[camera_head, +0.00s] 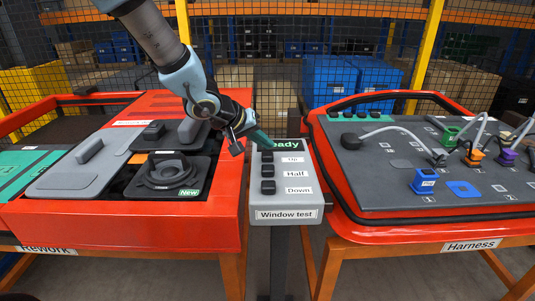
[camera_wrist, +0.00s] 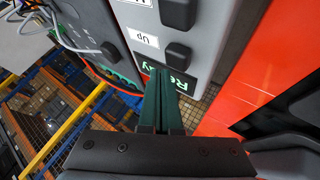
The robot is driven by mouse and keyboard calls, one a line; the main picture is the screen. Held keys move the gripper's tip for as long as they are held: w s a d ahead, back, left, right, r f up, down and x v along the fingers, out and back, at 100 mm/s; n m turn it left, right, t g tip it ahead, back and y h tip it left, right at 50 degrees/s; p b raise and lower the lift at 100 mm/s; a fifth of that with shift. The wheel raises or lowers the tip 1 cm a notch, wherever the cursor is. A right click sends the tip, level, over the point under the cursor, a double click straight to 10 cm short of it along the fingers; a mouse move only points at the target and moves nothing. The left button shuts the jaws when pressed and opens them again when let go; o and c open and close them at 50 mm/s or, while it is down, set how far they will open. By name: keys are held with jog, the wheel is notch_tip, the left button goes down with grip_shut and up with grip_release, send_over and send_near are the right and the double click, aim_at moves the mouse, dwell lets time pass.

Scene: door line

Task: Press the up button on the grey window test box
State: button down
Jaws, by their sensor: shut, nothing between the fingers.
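The grey window test box (camera_head: 286,215) stands on a post between two red benches. Its face carries three black buttons labelled Up, Half and Down, below a screen with green text, "Ready". The up button (camera_head: 267,156) is the top one; in the wrist view the up button (camera_wrist: 177,54) lies just beyond the fingertips. My gripper (camera_head: 266,143) is shut and empty, with its green fingers over the screen, hiding part of its text. In the wrist view my gripper (camera_wrist: 164,74) points at the screen's edge beside the up button. I cannot tell whether the tips touch the box.
The red rework bench (camera_head: 130,228) on the left holds grey and black parts close to the box. The red harness bench (camera_head: 365,224) on the right carries cables and coloured connectors. Mesh fencing and shelves stand behind.

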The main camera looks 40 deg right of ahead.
jog(key=shift+f, duration=0.1)
dwell(0.7)
jog(key=shift+f, duration=0.3)
